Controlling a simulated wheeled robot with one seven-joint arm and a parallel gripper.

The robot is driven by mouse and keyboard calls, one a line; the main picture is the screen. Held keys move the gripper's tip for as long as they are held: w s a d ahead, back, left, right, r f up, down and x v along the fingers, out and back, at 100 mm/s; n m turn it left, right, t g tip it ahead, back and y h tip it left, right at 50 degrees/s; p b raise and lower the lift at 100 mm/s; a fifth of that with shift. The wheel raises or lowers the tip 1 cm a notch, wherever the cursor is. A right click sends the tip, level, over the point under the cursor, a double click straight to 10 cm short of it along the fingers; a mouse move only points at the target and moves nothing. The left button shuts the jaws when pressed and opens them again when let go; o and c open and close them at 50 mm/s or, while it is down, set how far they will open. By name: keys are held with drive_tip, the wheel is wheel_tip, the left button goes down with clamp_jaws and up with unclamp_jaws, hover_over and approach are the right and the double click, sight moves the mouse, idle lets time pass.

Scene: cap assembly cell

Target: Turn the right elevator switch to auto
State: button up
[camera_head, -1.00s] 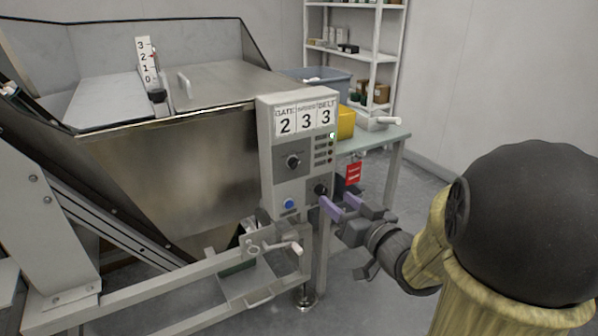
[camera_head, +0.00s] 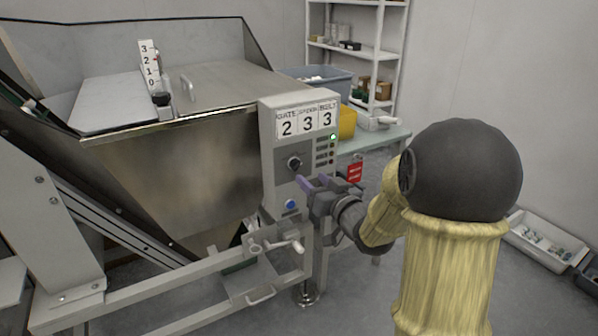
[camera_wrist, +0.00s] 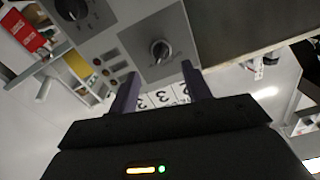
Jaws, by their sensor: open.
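The control panel (camera_head: 268,160) stands on the hopper's right side. Its selector switch (camera_head: 294,163), a dark knob on a grey plate, is in the upper middle of the panel. In the wrist view the switch (camera_wrist: 160,50) appears upside down, just beyond and between the fingertips. Its setting and labels are too small to read. My gripper (camera_head: 312,182) is open and empty, with purple fingers just below and right of the switch, apparently apart from it. A second black knob (camera_wrist: 71,8) shows at the wrist view's top left; my gripper hides it in the head view.
A red tag (camera_head: 355,169) hangs beside the panel. The steel hopper (camera_head: 190,175) stands left, and a crank handle (camera_head: 285,246) sticks out below.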

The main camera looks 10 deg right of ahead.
sight(298, 168)
drive_tip(key=b+x, duration=0.1)
drive_tip(key=x, duration=0.5)
drive_tip(key=shift+w+a, duration=0.25)
drive_tip(key=shift+w, duration=0.1)
drive_tip(key=shift+c, duration=0.2)
drive_tip(key=c, duration=1)
